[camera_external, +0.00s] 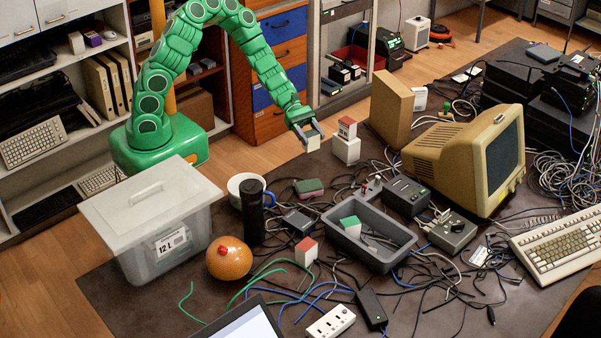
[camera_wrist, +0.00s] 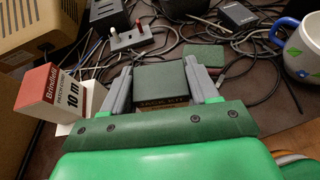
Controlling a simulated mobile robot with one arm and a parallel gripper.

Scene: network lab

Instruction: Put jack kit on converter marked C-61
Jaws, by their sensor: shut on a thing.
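My gripper (camera_external: 308,138) is shut on the jack kit, a small box with a dark green top and "JACK KIT" lettering in the wrist view (camera_wrist: 162,82). Its fingers hold the box from both sides, above the table's far edge. In the external view the held box (camera_external: 313,143) looks pale. I cannot read C-61 anywhere. A small dark box with a pale label (camera_external: 300,220) lies on the table beyond the green-and-red sponge; it also shows at the top of the wrist view (camera_wrist: 238,14). I cannot tell whether it is the converter.
A red-and-white patchcord box (camera_external: 347,128) stands on a white box (camera_external: 346,150), close to my gripper. A sponge (camera_external: 308,187), a mug (camera_external: 244,184), a black tumbler (camera_external: 252,212) and a grey tray (camera_external: 372,253) stand nearby. Loose cables cover much of the table.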

